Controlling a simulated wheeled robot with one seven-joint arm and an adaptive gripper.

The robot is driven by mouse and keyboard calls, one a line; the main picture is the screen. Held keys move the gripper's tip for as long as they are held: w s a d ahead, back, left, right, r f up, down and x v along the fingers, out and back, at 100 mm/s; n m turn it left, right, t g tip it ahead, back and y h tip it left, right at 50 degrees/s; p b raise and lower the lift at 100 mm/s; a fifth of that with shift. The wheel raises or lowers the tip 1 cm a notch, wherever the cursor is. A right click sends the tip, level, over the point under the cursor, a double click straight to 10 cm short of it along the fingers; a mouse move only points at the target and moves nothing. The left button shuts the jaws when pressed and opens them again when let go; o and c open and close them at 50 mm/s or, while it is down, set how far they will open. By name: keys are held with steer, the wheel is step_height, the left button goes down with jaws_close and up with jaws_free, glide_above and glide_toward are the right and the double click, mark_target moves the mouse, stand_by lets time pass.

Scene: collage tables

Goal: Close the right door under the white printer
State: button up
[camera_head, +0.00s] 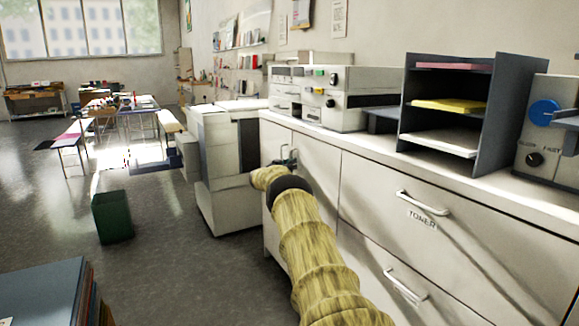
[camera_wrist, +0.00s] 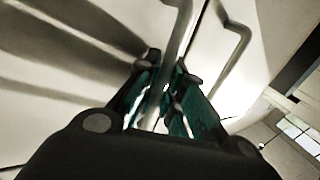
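The white printer (camera_head: 345,98) stands on the counter. Below it is a pale cabinet with two doors, the right door (camera_head: 316,172) and a narrower-looking left door (camera_head: 275,141). My gripper (camera_head: 283,161) is at the door handles, partly hidden behind my yellow-sleeved arm. In the wrist view a metal bar handle (camera_wrist: 178,42) runs between my dark green gripper fingers (camera_wrist: 166,92). A second handle (camera_wrist: 236,47) is to its right. The fingers are close around the bar, but whether they press on it is unclear. I cannot tell whether the right door is ajar.
Drawers with a toner label (camera_head: 422,217) and bar handles stand to the right. A dark paper rack (camera_head: 487,115) is on the counter. A pale machine (camera_head: 222,150) stands left of the cabinet. A green bin (camera_head: 112,217) is on the floor, with open floor around it.

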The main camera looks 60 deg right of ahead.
steer(key=o, duration=0.4)
steer(key=shift+s+d+f, duration=0.1)
steer(key=shift+s+d, duration=0.05)
steer(key=shift+s, duration=0.05)
steer(key=shift+s, duration=0.1)
steer(key=shift+w, duration=0.25)
steer(key=shift+a+f, duration=0.1)
steer(key=shift+a, duration=0.1)
steer(key=shift+w+a+f, duration=0.1)
steer(key=shift+w+a, duration=0.1)
steer(key=shift+a, duration=1.65)
steer(key=shift+w+a+f, duration=0.1)
steer(key=shift+w+a, duration=0.05)
steer(key=shift+a, duration=1.65)
steer(key=shift+w+a+f, duration=0.1)
steer(key=shift+w+a, duration=0.1)
steer(key=shift+a, duration=1.65)
steer(key=shift+w, duration=0.1)
